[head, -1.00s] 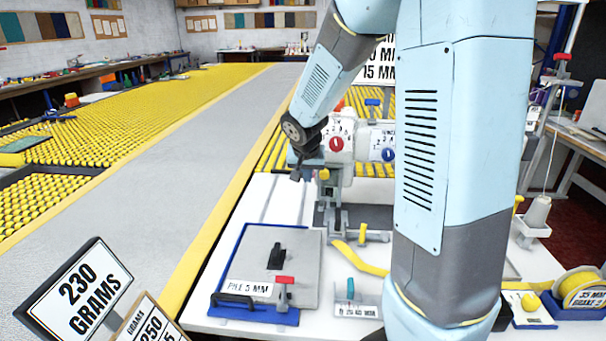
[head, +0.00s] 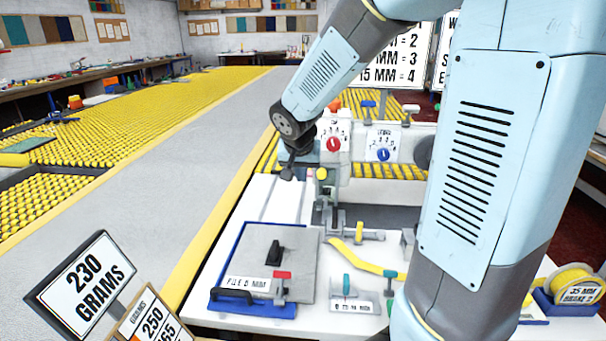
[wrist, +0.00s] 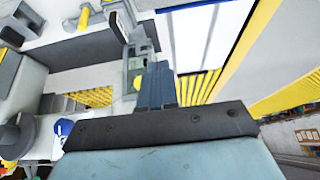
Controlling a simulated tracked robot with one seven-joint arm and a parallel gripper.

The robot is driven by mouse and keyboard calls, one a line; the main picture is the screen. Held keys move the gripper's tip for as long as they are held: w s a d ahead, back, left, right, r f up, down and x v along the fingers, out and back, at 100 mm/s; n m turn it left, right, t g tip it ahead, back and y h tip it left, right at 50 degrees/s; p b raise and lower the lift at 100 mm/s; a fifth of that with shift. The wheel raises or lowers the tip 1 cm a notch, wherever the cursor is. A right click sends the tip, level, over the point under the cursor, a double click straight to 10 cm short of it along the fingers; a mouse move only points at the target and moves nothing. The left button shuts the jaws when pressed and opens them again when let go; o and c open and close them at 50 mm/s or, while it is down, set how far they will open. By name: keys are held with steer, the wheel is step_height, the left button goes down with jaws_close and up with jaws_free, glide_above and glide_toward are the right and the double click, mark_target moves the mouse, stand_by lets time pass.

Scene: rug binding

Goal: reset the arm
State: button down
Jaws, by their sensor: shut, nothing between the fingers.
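My arm rises on the right of the head view and bends over to the left. My gripper (head: 287,172) hangs at its end, above the white table (head: 252,205) and just left of the white machine with a red dial and a blue dial (head: 384,143). In the wrist view my gripper (wrist: 157,72) shows its fingers together, with nothing between them. Beyond the fingertips in that view is a grey metal part of the machine (wrist: 138,48). The fingertips are small and dark in the head view.
A blue-edged board with a grey plate (head: 295,245) lies on the table, with a yellow strip (head: 362,262) to its right. A yellow tape roll (head: 575,283) sits at the right. Signs (head: 82,283) stand at the front left. A long grey rug (head: 130,185) runs along the left.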

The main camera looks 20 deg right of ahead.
steer(key=s+d+r+n+y, duration=0.1)
steer(key=s+r, duration=0.4)
steer(key=s, duration=0.6)
steer(key=s+r+n+y, duration=0.1)
steer(key=s+r+n, duration=0.2)
steer(key=s, duration=0.9)
steer(key=shift+s+d+r+n, duration=0.15)
steer(key=shift+d+r+n, duration=0.25)
steer(key=shift+r, duration=0.55)
steer(key=c, duration=1.8)
jaws_free()
steer(key=shift+c, duration=0.2)
